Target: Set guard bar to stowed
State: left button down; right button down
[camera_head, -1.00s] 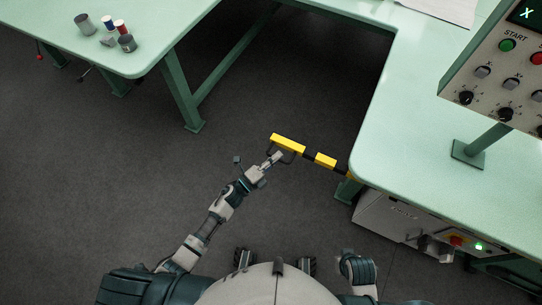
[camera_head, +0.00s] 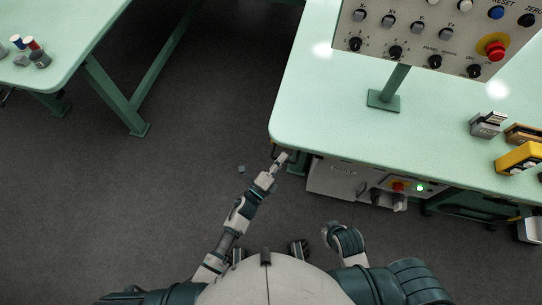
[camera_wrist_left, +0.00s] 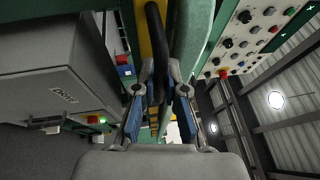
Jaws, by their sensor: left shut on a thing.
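The guard bar (camera_wrist_left: 144,34) shows in the left wrist view as a yellow strip running away from the gripper beside the pale green table edge. Its black loop handle (camera_wrist_left: 156,38) passes between the blue-padded fingers. My left gripper (camera_wrist_left: 161,80) is shut on this handle. In the head view my left gripper (camera_head: 282,158) is at the near left corner of the right-hand table, and the bar is almost wholly hidden under the table edge. My right arm is folded close to my body at lower right; its gripper state is unclear.
The green table (camera_head: 300,120) bears a control panel (camera_head: 425,35) on a post. A grey cabinet (camera_head: 335,178) with a red knob and green light stands beneath it. Another table (camera_head: 75,50) with small spools is at far left.

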pick_arm(q)
jog(key=shift+s+d+f, duration=0.2)
jog(key=shift+s+d, duration=0.2)
jog(key=shift+d, duration=0.4)
jog(key=c, duration=1.3)
grip_release()
jog(key=shift+d, duration=0.2)
jog(key=shift+o, duration=0.5)
jog(key=shift+w+d, duration=0.1)
jog(key=shift+d, duration=0.25)
jog(key=shift+s+a, duration=0.25)
jog(key=shift+a, duration=0.1)
jog(key=v, duration=1.1)
jog(key=shift+d, duration=0.2)
jog(key=shift+s+a, duration=0.1)
jog(key=shift+a, duration=0.2)
